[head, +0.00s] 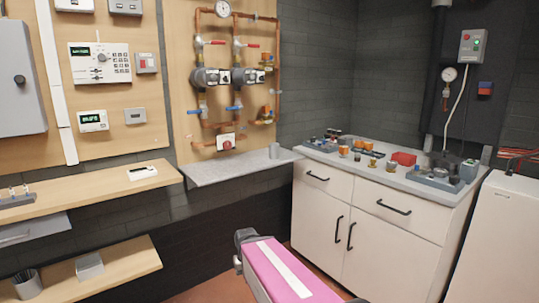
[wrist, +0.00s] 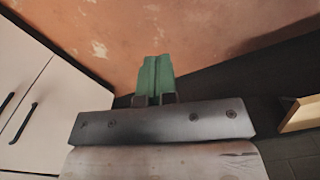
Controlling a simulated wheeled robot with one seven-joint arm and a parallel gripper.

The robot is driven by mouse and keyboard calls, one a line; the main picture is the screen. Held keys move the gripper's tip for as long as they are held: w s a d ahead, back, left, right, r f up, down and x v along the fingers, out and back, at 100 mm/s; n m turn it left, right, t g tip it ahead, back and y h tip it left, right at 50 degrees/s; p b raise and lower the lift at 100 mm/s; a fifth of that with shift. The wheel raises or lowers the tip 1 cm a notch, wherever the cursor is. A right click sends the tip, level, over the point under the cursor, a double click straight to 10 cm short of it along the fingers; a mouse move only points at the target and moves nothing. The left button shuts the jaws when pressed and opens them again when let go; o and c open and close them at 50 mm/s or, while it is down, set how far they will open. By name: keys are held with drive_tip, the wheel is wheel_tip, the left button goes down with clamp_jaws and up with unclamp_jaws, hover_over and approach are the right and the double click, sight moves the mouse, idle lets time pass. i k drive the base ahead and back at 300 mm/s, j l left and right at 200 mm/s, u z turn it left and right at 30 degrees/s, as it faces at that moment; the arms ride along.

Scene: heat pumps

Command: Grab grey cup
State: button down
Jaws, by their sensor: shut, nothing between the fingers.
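In the head view my arm is at the bottom centre, below and in front of the shelf; the fingers are hidden there. The cup does not show in the wrist view.
A white cabinet (head: 360,220) with a cluttered grey top stands right of the shelf. Wooden shelves (head: 85,190) are at the left; one holds another grey cup with dark sticks (head: 27,284). Copper pipes (head: 239,70) rise behind the grey shelf.

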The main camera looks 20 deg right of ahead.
sight(274, 147)
drive_tip(key=i, duration=0.25)
drive_tip(key=i+z, duration=0.2)
drive_tip(key=z, duration=0.3)
drive_tip(key=i+z, duration=0.2)
drive_tip(key=z, duration=0.25)
drive_tip(key=l, duration=0.05)
